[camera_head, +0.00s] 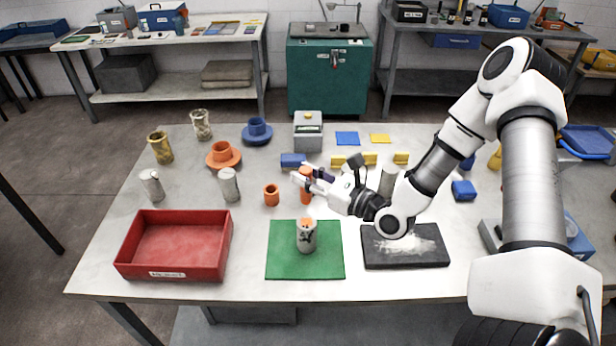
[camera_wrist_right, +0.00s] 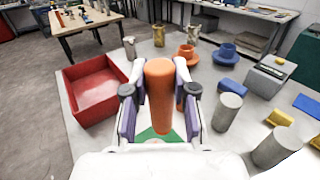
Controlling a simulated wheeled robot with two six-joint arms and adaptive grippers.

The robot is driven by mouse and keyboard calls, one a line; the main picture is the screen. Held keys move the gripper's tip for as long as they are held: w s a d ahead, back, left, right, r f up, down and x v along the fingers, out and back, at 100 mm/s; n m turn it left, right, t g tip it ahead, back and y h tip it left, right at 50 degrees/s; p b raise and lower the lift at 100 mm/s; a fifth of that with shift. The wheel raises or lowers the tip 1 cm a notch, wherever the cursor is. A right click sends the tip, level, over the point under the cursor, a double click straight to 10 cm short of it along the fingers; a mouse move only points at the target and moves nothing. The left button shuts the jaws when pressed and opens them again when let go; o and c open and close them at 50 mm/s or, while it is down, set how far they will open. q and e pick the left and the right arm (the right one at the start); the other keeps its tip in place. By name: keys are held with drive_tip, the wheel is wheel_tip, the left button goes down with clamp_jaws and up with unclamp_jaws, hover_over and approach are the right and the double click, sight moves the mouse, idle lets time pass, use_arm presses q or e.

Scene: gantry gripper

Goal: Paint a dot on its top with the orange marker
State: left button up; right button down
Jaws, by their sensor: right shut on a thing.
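A grey cylinder (camera_head: 306,238) with dark marks on its side stands upright on the green mat (camera_head: 280,262). An orange patch (camera_head: 305,221) shows on its top. My right gripper (camera_head: 303,180) is shut on the orange marker (camera_head: 306,196), which it holds upright. In the head view the marker shows just above the cylinder, with a small gap between them; how high it is cannot be told exactly. In the right wrist view the marker (camera_wrist_right: 159,95) stands between the two fingers and hides the cylinder. My left gripper is not in view.
A red tray (camera_head: 125,262) stands left of the mat, and a dark pad (camera_head: 405,261) lies to its right. Orange ring (camera_head: 271,196), orange cup (camera_head: 223,155), blue cup (camera_head: 257,132), blue block (camera_head: 293,160) and several metal cylinders stand behind. The strip in front of the mat is clear.

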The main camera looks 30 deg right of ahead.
drive_tip(key=shift+w+r+p, duration=0.15)
drive_tip(key=shift+r+p, duration=0.3)
drive_tip(key=shift+r, duration=0.45)
drive_tip(key=shift+r+p, duration=0.3)
drive_tip(key=shift+r, duration=0.2)
